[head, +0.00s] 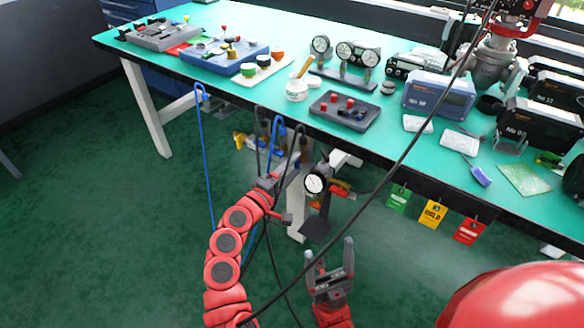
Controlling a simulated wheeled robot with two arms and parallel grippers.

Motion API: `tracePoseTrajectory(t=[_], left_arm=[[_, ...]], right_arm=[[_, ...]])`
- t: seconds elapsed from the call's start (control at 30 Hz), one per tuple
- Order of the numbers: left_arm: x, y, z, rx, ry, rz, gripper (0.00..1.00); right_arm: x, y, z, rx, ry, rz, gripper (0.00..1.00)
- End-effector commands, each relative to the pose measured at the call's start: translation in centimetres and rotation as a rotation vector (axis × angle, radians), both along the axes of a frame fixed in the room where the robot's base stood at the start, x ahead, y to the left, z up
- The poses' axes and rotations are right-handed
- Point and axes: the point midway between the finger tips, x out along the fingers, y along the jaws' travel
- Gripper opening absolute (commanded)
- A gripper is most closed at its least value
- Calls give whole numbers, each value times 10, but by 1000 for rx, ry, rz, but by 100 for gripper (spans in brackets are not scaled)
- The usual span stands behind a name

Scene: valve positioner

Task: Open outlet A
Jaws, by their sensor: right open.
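Outlet A cannot be singled out, as no outlet label is readable. Below the table edge hangs a fitting with yellow parts (240,140), partly behind hoses. To its right is a round white gauge (316,183) with a red handle (342,190) beside it. My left gripper (284,165) is at the end of the red arm, under the table edge, between the yellow fitting and the gauge. Its fingers blend with dark hoses, so its opening and any contact are unclear. My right gripper (330,256) is lower, below the gauge, pointing up, open and empty.
Blue hoses (203,140) and a black cable (420,137) hang around the arms. The green table (390,125) holds a dark tray (344,110), gauges on a stand (345,53) and black boxes (536,124). Green, yellow and red tags (433,214) hang from its edge. The floor at left is clear.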

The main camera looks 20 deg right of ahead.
Motion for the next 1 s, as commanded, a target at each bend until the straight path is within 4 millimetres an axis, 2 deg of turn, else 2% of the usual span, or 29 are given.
tracePoseTrajectory(t=[0.17, 0.27, 0.8, 1.0], left_arm=[[-3, 4, 0, -1, 0, 0, 62], [-10, 14, 1, -3, 0, 4, 62], [-88, 116, 0, -1, 0, 7, 62], [-103, 134, -1, 0, 2, 4, 62]], right_arm=[[0, 0, 1, 0, 0, 0, 78], [0, 0, 3, 0, 0, 0, 78], [0, 0, 11, 0, 0, 0, 78], [0, 0, 11, 0, 0, 0, 78]])
